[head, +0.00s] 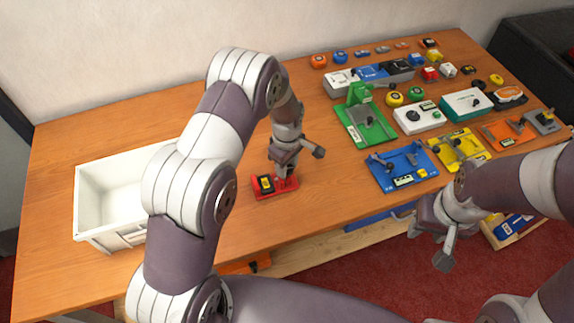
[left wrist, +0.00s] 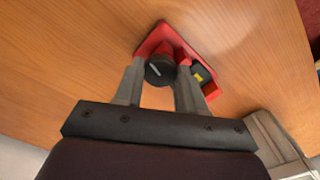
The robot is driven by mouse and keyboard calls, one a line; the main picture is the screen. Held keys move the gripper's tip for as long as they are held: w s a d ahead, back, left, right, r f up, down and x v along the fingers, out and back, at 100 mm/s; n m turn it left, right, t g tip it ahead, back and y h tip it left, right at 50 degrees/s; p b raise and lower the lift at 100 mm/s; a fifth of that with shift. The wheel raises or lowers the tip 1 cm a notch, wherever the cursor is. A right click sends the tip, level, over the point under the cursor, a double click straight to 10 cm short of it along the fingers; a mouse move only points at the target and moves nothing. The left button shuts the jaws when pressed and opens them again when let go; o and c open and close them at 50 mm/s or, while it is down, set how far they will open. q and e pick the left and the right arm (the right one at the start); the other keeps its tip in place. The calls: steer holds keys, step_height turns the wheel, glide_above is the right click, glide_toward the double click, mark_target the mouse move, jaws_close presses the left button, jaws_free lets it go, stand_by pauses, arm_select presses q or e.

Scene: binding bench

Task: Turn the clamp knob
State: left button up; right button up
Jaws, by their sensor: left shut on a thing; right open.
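The clamp is a small red device (head: 284,190) on the wooden table, with a black and yellow part at its left end in the head view. Its dark round knob (left wrist: 160,70) has a pale line on its face and shows in the left wrist view. My left gripper (left wrist: 160,76) is shut on the knob from above, a finger on each side of it; in the head view the gripper (head: 285,170) largely hides the knob. My right gripper (head: 436,240) is open and empty, in front of the table's front edge.
A white bin (head: 95,215) stands at the table's left. Right of the clamp are a blue device (head: 400,168), a green device (head: 365,125), a white box (head: 420,117) and several small items. The table around the clamp is mostly clear.

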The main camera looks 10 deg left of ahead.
arm_select(q)
steer(key=shift+n, duration=1.3)
steer(key=o, duration=1.1)
steer(key=shift+c, duration=0.2)
steer(key=shift+r+b, duration=0.4)
step_height(320, 180, up, 12)
steer(key=b, duration=0.2)
